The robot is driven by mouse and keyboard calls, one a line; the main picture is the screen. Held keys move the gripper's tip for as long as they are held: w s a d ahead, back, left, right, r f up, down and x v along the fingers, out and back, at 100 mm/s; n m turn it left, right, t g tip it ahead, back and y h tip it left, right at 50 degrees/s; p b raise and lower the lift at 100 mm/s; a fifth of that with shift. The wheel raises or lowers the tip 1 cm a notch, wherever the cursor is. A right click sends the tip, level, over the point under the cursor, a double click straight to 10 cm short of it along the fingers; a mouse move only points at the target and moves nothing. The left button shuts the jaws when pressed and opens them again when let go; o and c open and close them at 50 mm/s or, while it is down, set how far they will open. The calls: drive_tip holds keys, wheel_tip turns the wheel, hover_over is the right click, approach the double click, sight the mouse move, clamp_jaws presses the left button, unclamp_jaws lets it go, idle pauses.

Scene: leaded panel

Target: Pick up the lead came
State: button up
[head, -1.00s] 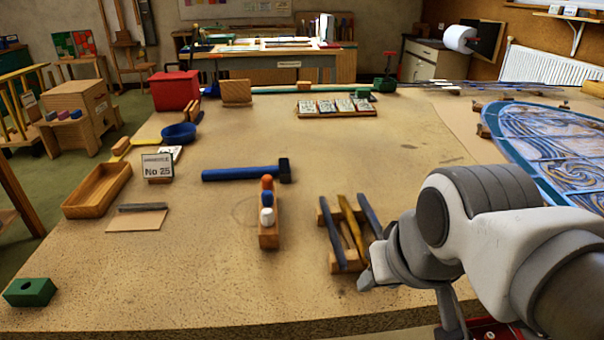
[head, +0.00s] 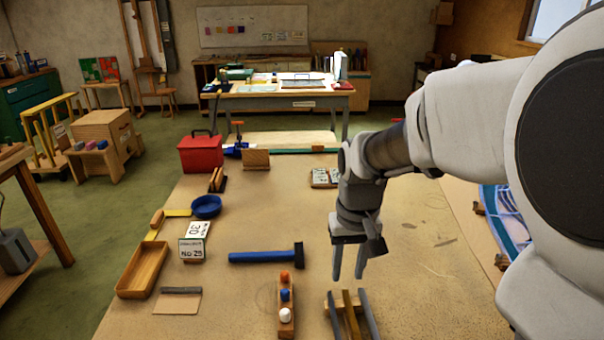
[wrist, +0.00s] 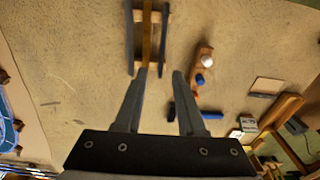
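A short, dark grey strip (head: 181,290), which may be the lead came, lies on a tan card (head: 178,303) at the left front of the bench in the head view. It also shows small beside the card in the wrist view (wrist: 262,95). Thin dark strips (wrist: 18,172) at the lower left of the wrist view could also be lead; I cannot tell. My gripper (head: 349,274) points down over the bench, to the right of the blue hammer. Its fingers (wrist: 160,73) are apart with nothing between them. It is well to the right of the card.
A wooden rack of tools (head: 346,302) stands near my gripper. A blue-handled hammer (head: 265,257) and a block with coloured pegs (head: 285,307) lie between it and the card. A wooden tray (head: 143,270) is behind the card. The blue leaded panel (head: 505,215) is at right.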

drive_tip(key=p, duration=0.1)
hover_over(336, 325)
drive_tip(key=f, duration=1.1)
drive_tip(key=shift+w+d+f, duration=0.2)
drive_tip(key=shift+d+f, duration=0.1)
drive_tip(key=shift+f, duration=0.05)
drive_tip(key=f, duration=0.4)
drive_tip(key=shift+s+a, duration=0.25)
drive_tip(key=shift+f, duration=0.6)
clamp_jaws()
